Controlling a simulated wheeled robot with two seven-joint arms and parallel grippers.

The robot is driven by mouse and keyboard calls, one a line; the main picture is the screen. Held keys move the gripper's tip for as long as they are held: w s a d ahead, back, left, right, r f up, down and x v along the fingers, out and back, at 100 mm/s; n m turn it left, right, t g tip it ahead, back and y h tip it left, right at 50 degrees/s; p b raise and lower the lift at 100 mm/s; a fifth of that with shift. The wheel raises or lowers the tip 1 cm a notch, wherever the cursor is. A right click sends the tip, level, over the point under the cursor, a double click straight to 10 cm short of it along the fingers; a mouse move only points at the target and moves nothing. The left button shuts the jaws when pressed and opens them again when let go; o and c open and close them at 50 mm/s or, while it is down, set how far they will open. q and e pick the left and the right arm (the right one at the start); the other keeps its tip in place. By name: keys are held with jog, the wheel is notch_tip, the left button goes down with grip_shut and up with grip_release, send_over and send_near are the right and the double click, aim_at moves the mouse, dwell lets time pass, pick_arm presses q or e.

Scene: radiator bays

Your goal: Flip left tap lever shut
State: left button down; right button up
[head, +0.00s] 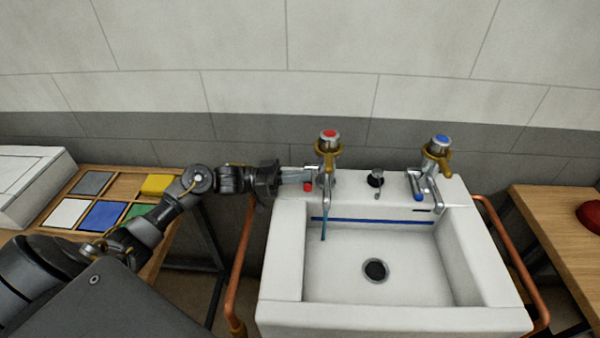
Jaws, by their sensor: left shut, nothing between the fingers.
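The left tap (328,150) has a red cap and stands on the back ledge of the white sink (282,265). A thin bluish stream of water (323,228) falls from it into the basin. The left tap's lever shows a red tip (307,187) low beside the tap body. My left gripper (304,175) reaches in from the left. Its fingers are shut and empty, close beside the left tap and just above the red tip. I cannot tell whether they touch the lever. My right gripper is not in view.
The blue-capped right tap (438,148) has a blue-tipped lever (419,196). A small dark fitting (375,181) stands between the taps. Copper pipes (240,270) flank the sink. A table with coloured tiles (103,215) is left, another wooden table (555,225) right.

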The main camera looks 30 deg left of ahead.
pick_arm(q)
jog(key=shift+s+d+f, duration=0.1)
jog(key=shift+f, duration=0.15)
jog(key=shift+s+f, duration=0.1)
jog(key=shift+f, duration=0.2)
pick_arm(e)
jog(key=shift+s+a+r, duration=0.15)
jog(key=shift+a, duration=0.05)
pick_arm(q)
jog(key=shift+s+f, duration=0.1)
jog(key=shift+f, duration=0.05)
jog(key=b+v, duration=0.2)
jog(key=v, duration=0.7)
jog(key=shift+a, duration=0.4)
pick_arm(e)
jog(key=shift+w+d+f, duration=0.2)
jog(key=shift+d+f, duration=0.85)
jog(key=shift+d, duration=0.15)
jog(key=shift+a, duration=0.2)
